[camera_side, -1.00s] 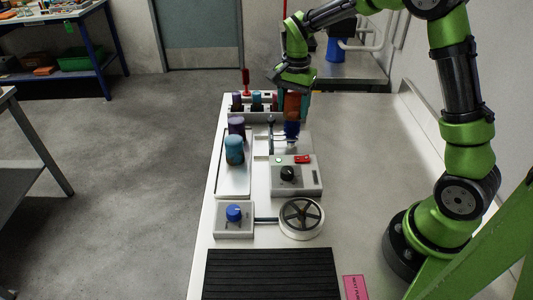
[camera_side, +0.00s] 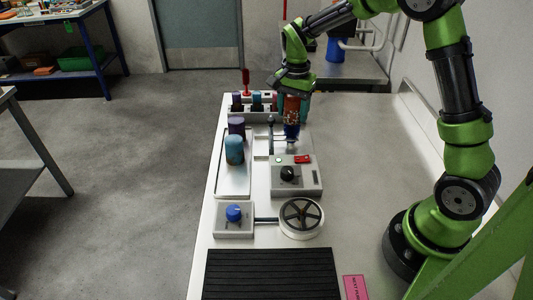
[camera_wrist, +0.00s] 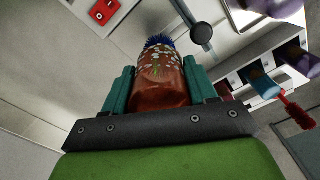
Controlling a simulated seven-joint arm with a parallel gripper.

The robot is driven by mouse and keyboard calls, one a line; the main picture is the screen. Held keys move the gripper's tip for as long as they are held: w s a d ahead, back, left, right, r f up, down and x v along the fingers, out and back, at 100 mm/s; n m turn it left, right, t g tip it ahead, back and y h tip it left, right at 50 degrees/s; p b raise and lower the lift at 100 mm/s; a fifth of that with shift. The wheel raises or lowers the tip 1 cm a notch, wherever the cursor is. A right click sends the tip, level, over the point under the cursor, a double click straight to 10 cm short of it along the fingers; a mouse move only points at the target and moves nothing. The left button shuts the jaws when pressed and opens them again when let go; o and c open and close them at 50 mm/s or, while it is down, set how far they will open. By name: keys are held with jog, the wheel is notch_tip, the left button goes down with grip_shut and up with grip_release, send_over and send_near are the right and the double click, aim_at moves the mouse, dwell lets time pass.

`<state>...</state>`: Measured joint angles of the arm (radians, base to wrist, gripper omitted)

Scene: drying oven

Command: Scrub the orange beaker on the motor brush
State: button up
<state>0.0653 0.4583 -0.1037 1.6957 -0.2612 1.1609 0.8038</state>
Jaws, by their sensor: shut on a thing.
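The orange beaker (camera_side: 291,104) is held upside down over the blue-bristled motor brush (camera_side: 291,129). Pale specks, like foam, cover part of its wall. My gripper (camera_side: 291,97) is shut on it from behind. In the wrist view the beaker (camera_wrist: 162,85) sits between the teal fingers of my gripper (camera_wrist: 160,76), and blue bristles (camera_wrist: 158,41) show at its far end. I cannot tell how much of the brush is inside it. The brush's control box (camera_side: 305,182) has a dark knob, a green light and a red switch.
A tray (camera_side: 233,187) at left holds a purple beaker (camera_side: 236,125) and a teal beaker (camera_side: 234,149). A rack (camera_side: 248,115) with coloured items stands behind. A blue-knobbed box (camera_side: 234,225), a spoked wheel (camera_side: 302,216) and a black ribbed mat (camera_side: 270,274) lie in front.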

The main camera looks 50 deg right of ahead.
aim_at(292, 126)
jog(key=shift+f, duration=2.85)
jog(key=shift+r, duration=0.1)
jog(key=shift+r, duration=0.55)
dwell(0.5)
jog(key=shift+r, duration=3.55)
